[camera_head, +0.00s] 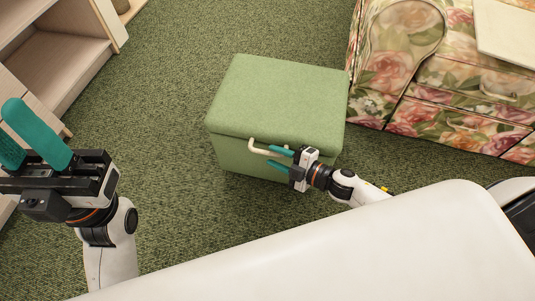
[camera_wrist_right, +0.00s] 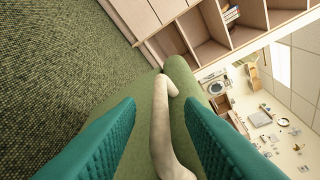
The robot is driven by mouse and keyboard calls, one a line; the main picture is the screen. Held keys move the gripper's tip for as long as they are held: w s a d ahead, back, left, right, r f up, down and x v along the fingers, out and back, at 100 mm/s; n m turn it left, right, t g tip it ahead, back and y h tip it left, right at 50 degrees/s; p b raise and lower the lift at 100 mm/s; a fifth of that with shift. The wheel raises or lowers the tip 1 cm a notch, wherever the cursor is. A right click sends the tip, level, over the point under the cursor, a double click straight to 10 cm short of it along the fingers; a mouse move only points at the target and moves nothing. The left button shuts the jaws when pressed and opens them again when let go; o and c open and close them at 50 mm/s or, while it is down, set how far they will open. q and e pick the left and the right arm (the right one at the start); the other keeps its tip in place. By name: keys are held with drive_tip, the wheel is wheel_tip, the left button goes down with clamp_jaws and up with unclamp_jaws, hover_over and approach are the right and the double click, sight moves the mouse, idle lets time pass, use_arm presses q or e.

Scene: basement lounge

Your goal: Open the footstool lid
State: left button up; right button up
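The green footstool (camera_head: 235,159) stands on the carpet in the middle of the head view. Its padded lid (camera_head: 280,95) lies flat and closed on top. A cream bar handle (camera_head: 262,147) sticks out along the front, just under the lid edge. My right gripper (camera_head: 280,158) is at the handle, with its teal fingers apart. In the right wrist view the handle (camera_wrist_right: 161,125) runs between the two fingers, with gaps on both sides. My left gripper (camera_head: 36,140) is open and empty at the far left, away from the footstool.
A floral-patterned chest of drawers (camera_head: 450,100) stands close to the footstool's right side. A wooden shelf unit (camera_head: 55,60) is at the upper left. Green carpet (camera_head: 170,80) is free left of and behind the footstool.

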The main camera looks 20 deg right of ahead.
sight(272, 155)
drive_tip(key=shift+b+x, duration=0.3)
drive_tip(key=shift+x, duration=1.45)
clamp_jaws()
